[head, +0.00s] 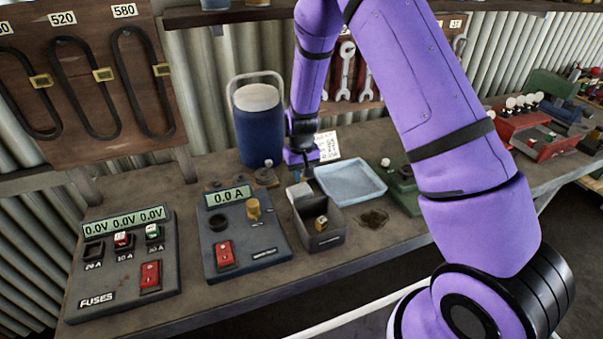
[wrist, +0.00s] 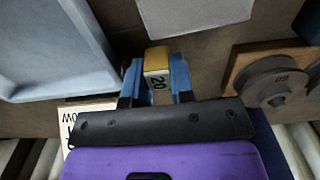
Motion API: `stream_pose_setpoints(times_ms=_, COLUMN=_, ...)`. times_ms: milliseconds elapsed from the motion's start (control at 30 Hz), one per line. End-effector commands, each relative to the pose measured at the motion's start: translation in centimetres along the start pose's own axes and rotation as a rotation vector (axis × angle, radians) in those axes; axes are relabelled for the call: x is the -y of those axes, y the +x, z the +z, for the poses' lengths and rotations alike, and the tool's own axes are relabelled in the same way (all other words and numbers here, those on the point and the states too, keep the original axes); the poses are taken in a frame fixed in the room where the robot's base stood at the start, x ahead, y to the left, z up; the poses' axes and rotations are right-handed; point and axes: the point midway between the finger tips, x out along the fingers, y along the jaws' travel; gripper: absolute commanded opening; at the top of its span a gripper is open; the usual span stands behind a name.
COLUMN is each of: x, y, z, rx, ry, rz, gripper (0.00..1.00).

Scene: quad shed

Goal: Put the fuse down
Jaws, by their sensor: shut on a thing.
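My gripper (head: 306,168) hangs over the bench behind a dark open box. The wrist view shows its blue fingers (wrist: 157,82) shut on a fuse (wrist: 157,62) with a yellow top and a pale side marked 20. The fuse is held above the bench; the head view does not show it clearly. A grey fuse panel (head: 108,283) stands at the left. Its left socket (head: 94,252) looks dark and empty. A red fuse (head: 123,241) and a green fuse (head: 154,234) sit in the other two sockets.
A grey tester (head: 268,237) reading 0.0 A stands right of the panel. The dark box (head: 325,240) holds a yellowish item. A pale blue tray (head: 350,187) lies to its right. A blue jug (head: 258,135) stands behind. Bare bench shows between the panel and tester.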

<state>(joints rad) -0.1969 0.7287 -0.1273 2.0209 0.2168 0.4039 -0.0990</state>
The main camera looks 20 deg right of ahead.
Motion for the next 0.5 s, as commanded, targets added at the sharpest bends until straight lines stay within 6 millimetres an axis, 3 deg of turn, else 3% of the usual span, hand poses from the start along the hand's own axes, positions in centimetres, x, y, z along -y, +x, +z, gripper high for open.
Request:
stream_pose_setpoints(times_ms=267, x=-0.02, y=0.23, z=0.01, rx=0.000, ry=0.001, rz=0.000, gripper=0.00)
stream_pose_setpoints(times_ms=300, x=-0.02, y=0.24, z=0.00, rx=0.000, ry=0.001, rz=0.000, gripper=0.27)
stream_pose_setpoints(times_ms=400, x=-0.01, y=0.22, z=0.00, rx=0.000, ry=0.001, rz=0.000, gripper=0.48)
stream_pose_setpoints(times_ms=500, x=-0.01, y=0.22, z=0.01, rx=0.000, ry=0.000, rz=0.000, gripper=0.48)
